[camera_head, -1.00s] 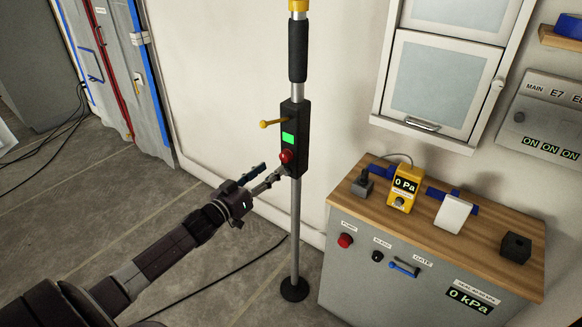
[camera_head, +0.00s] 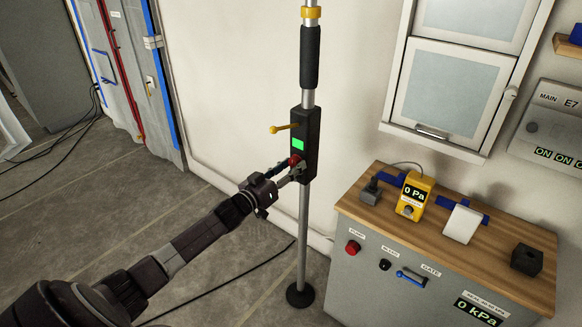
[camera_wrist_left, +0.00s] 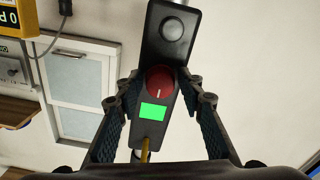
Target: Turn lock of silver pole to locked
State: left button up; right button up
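The silver pole (camera_head: 303,235) stands upright on a round black foot. A black box (camera_head: 311,150) on it carries a green screen (camera_head: 298,144), a yellow lever (camera_head: 284,128) sticking out left, and a red knob (camera_head: 294,161). In the left wrist view the red knob (camera_wrist_left: 159,83) has a white mark and lies between my fingers, above the green screen (camera_wrist_left: 153,112). My left gripper (camera_head: 292,171) is at the box by the knob. It is open in the wrist view (camera_wrist_left: 159,84), with a finger on each side and apparent gaps. My right gripper is out of view.
A grey cabinet with a wooden top (camera_head: 460,225) stands right of the pole, carrying a yellow gauge (camera_head: 413,196). A white wall cabinet (camera_head: 455,85) hangs behind. A black cable lies on the floor, which is otherwise open on the left.

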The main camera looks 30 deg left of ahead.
pick_arm(q)
jog(key=c, duration=0.8)
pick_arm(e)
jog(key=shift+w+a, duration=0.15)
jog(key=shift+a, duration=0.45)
pick_arm(q)
jog(key=shift+m, duration=0.3)
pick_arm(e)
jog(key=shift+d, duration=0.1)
pick_arm(q)
jog(key=shift+a+m, duration=0.1)
jog(key=shift+m, duration=1.1)
jog(key=m, duration=0.5)
jog(key=shift+a+m, duration=0.1)
jog(key=shift+m, duration=0.2)
jog(key=m+b, duration=0.1)
jog(key=m, duration=0.3)
jog(key=shift+m, duration=0.3)
jog(key=m+b, duration=0.1)
jog(key=m, duration=0.3)
jog(key=shift+a+r+m, duration=0.1)
jog(key=shift+r+m, duration=0.05)
jog(key=shift+m, duration=0.15)
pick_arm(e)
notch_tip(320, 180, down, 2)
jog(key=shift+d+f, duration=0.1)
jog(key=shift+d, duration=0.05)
pick_arm(q)
jog(key=shift+m, duration=0.3)
